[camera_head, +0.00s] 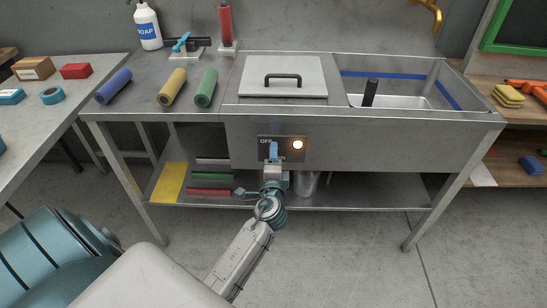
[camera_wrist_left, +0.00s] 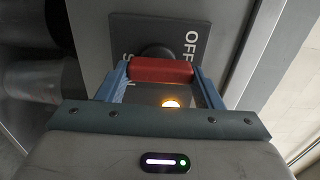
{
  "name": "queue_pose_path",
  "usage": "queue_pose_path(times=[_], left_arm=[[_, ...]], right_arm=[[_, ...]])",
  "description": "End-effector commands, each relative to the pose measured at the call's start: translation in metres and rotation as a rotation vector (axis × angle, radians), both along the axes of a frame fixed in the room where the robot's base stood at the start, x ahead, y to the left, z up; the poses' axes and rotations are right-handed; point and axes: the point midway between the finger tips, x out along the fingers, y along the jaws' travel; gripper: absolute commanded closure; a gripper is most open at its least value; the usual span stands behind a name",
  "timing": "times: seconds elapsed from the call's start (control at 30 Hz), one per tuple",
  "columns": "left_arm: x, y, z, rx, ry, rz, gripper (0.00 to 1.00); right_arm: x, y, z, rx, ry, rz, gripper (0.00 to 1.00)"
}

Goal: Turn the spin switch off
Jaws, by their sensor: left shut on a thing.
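The spin switch is on a dark plate (camera_head: 287,139) on the front of the steel sink unit, marked OFF at its top left; a partly covered label below ends in N. The plate also shows in the left wrist view (camera_wrist_left: 152,29). In the head view the gripper hides the handle. Which mark the handle points to is unclear. My right gripper is not in view.
Above the switch are a closed lid (camera_head: 310,70) with a black handle and an open basin (camera_head: 412,101) at right. Blue, yellow and green rolls lie on the worktop (camera_head: 140,100) at left. A lower shelf (camera_head: 350,196) runs beneath.

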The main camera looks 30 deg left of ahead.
Motion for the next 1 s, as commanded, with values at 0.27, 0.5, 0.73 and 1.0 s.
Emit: queue_pose_path(times=[0.27,0.5,0.73,1.0], left_arm=[[0.000,0.000,-0.001,0.011,0.008,0.000,0.63],[0.000,0.000,-0.001,0.011,0.008,0.000,0.28],[0.000,0.000,0.000,0.009,0.006,0.000,0.18],[-0.013,-0.008,-0.002,0.007,0.006,-0.001,0.18]], right_arm=[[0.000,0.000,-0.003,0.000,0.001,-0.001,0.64],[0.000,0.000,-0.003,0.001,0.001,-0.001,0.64],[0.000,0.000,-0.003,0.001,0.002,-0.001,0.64],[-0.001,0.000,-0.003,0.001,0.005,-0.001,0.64]])
